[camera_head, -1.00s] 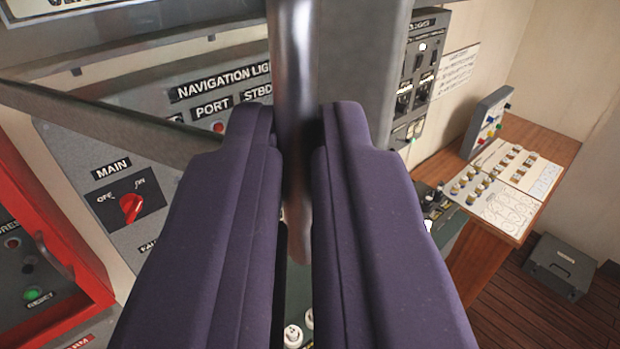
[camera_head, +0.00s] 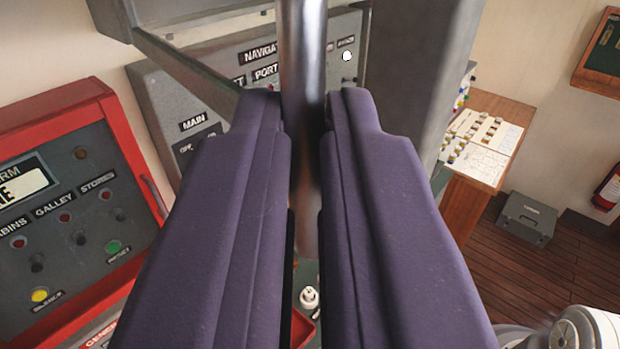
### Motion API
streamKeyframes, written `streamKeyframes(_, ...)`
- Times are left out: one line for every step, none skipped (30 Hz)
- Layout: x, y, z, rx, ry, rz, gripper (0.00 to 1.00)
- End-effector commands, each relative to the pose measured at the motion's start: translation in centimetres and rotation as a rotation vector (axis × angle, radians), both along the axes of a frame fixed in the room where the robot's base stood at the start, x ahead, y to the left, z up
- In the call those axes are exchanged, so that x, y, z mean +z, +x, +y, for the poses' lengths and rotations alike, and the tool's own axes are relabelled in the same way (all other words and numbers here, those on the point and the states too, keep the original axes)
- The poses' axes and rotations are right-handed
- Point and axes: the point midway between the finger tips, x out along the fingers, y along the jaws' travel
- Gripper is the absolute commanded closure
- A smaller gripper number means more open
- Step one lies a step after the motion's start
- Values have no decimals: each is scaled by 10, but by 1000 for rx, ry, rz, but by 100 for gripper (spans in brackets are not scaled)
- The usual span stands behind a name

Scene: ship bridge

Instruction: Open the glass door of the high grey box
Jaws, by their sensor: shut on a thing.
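My gripper (camera_head: 304,108), with two dark purple padded fingers, is shut on a vertical round metal handle (camera_head: 302,50) of the glass door. The door's grey frame shows as a broad upright (camera_head: 425,85) right of the handle and a slanting lower bar (camera_head: 188,66) on the left. The door stands at an angle to the grey panel behind it, labelled with navigation lights and a main switch (camera_head: 190,140). The door's hinge and the top of the box are out of view. My fingers hide the handle's middle and part of the panel.
A red-framed alarm panel (camera_head: 75,190) stands close at the left. A wooden desk (camera_head: 465,205) with papers is behind on the right. A grey case (camera_head: 525,218) lies on the wooden floor. A rounded white object (camera_head: 590,328) is at lower right.

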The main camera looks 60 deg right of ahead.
Motion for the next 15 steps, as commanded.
streamKeyframes(3,1,-1,0,-3,-2,100)
streamKeyframes(3,2,-1,0,-3,-2,100)
streamKeyframes(3,2,-1,0,-3,-2,100)
streamKeyframes(3,2,-1,0,-3,-2,100)
streamKeyframes(3,2,-1,0,-3,-2,100)
streamKeyframes(3,1,-1,0,-3,-2,100)
streamKeyframes(3,2,-1,0,-3,-2,100)
streamKeyframes(3,2,-1,0,-3,-2,100)
streamKeyframes(3,2,-2,0,-3,-2,100)
streamKeyframes(3,2,-2,0,-3,-2,100)
streamKeyframes(3,1,-2,0,-3,-2,87)
streamKeyframes(3,1,-2,0,-2,-2,78)
streamKeyframes(3,1,-2,0,-1,-2,71)
streamKeyframes(2,1,-2,0,-1,-2,64)
streamKeyframes(2,1,-1,0,-1,-2,64)
